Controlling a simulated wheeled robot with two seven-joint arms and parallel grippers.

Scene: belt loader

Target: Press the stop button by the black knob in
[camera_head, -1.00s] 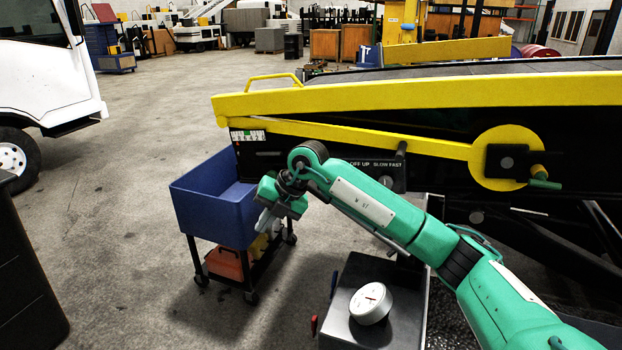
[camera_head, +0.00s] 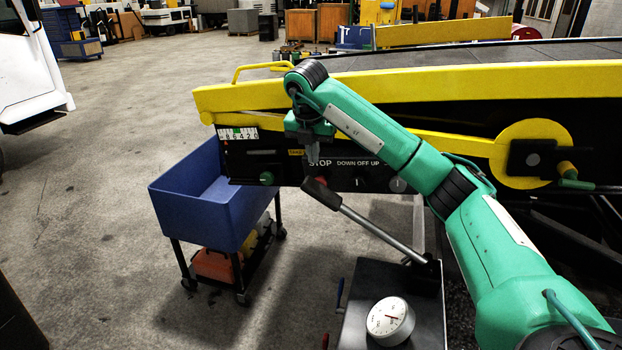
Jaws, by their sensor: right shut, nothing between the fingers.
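The control panel (camera_head: 345,174) is on the black side of the belt loader, with a white STOP label. A small red part (camera_head: 322,179) shows below that label, mostly hidden behind the black grip (camera_head: 320,193) of a tilted grey lever. My right gripper (camera_head: 313,158) is shut and empty, pointing down in front of the panel at the STOP label. I cannot tell whether it touches anything. A dark switch (camera_head: 360,183) sits below the DOWN OFF UP label. A green button (camera_head: 267,178) is farther left on the panel. My left gripper is out of view.
The lever rises leftward from a dark box (camera_head: 377,272) bearing a white dial gauge (camera_head: 390,320). A blue cart (camera_head: 198,213) stands left of the panel. A yellow rail (camera_head: 440,82) runs above it. The floor at left is clear.

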